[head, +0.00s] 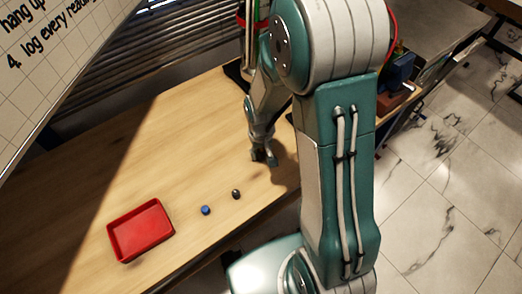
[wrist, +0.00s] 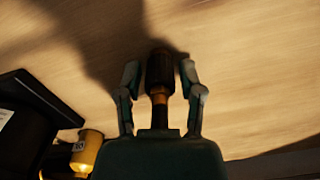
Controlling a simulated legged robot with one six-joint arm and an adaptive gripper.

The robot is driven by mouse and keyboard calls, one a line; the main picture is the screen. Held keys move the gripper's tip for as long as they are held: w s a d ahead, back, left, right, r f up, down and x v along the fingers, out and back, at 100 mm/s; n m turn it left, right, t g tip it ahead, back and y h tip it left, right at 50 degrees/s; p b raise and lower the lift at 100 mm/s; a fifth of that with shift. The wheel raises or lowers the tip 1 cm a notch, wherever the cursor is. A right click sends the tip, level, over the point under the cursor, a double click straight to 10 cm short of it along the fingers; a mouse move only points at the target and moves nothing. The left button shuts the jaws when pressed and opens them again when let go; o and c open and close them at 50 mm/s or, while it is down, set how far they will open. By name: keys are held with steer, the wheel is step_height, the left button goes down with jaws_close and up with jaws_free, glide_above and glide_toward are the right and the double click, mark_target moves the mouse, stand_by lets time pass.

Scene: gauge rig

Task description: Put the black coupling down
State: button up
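My gripper (head: 263,157) is low over the wooden table, right of the small parts. In the wrist view its two fingers (wrist: 160,75) stand apart on either side of a dark cylindrical part with a brass-coloured lower section, which looks like the black coupling (wrist: 160,72). A narrow gap shows between the part and each finger. The part looks upright in line with the fingers; I cannot tell whether its far end touches the table. In the head view it is not distinct from the dark fingertips.
A small dark part (head: 236,194) and a blue part (head: 205,210) stand on the wooden table (head: 180,150), left of my gripper. A red tray (head: 140,230) lies farther left. The wrist view shows a black object (wrist: 40,105) and a yellow fitting (wrist: 87,150) at left.

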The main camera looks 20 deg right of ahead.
stand_by(0.3)
step_height(320, 180, up, 12)
steer(key=shift+f, duration=0.25)
steer(key=shift+s+r, duration=0.1)
steer(key=shift+r, duration=0.55)
steer(key=s+r+t, duration=0.5)
steer(key=s+r, duration=0.9)
steer(key=shift+s+r+m+t, duration=0.15)
steer(key=shift+r+m+t, duration=0.15)
stand_by(0.4)
